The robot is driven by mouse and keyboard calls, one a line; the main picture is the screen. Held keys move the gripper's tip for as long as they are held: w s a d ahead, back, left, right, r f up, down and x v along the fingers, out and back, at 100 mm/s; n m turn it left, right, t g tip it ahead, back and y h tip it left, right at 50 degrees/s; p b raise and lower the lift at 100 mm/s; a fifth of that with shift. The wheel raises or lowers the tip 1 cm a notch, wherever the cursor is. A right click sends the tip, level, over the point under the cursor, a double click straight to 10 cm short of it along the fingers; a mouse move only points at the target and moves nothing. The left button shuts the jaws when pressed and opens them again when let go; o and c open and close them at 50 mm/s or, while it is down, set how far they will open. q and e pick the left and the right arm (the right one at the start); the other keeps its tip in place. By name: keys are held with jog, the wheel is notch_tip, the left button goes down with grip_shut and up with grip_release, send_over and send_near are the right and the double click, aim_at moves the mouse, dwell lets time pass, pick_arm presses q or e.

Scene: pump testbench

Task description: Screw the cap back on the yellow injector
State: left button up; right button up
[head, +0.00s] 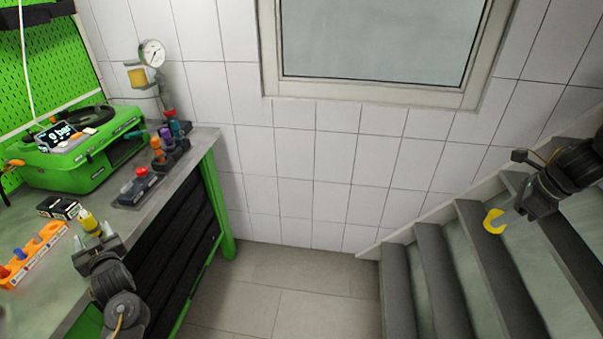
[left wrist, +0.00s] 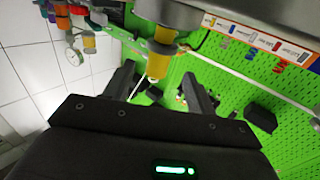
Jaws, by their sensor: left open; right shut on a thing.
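The yellow injector (head: 88,220) is at the bench's front edge, just beyond my left gripper (head: 96,240). In the left wrist view a yellow cylinder (left wrist: 161,57) with a grey end shows between the two spread fingers of my left gripper (left wrist: 161,84); it looks like the injector. The left gripper is open; I cannot tell whether its fingers touch it. My right gripper (head: 515,214), far right above the stairs, is shut on a yellow C-shaped piece (head: 492,222). I cannot tell whether this piece is the cap. No other cap is clear to me.
An orange rack (head: 45,244) and a small dark box (head: 56,207) lie on the bench (head: 185,160). Behind are a green case (head: 85,150), a red button box (head: 138,185) and several coloured bottles (head: 168,142). Stairs (head: 425,255) rise at right; the middle floor is clear.

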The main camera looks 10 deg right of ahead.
aim_at(90, 226)
pick_arm(q)
jog(key=shift+w+a, duration=0.15)
jog(key=shift+w, duration=0.1)
pick_arm(e)
jog(key=shift+r, duration=0.2)
pick_arm(q)
jog(key=p+x, duration=0.1)
jog(key=x, duration=0.2)
jog(key=shift+w+p, duration=0.15)
jog(key=shift+p, duration=0.15)
pick_arm(e)
jog(key=shift+r, duration=0.55)
pick_arm(q)
jog(key=shift+w+a+f, duration=0.2)
jog(key=shift+w+a, duration=0.25)
jog(key=shift+w, duration=0.05)
jog(key=shift+r, duration=0.1)
grip_shut()
pick_arm(e)
jog(key=shift+r, duration=0.1)
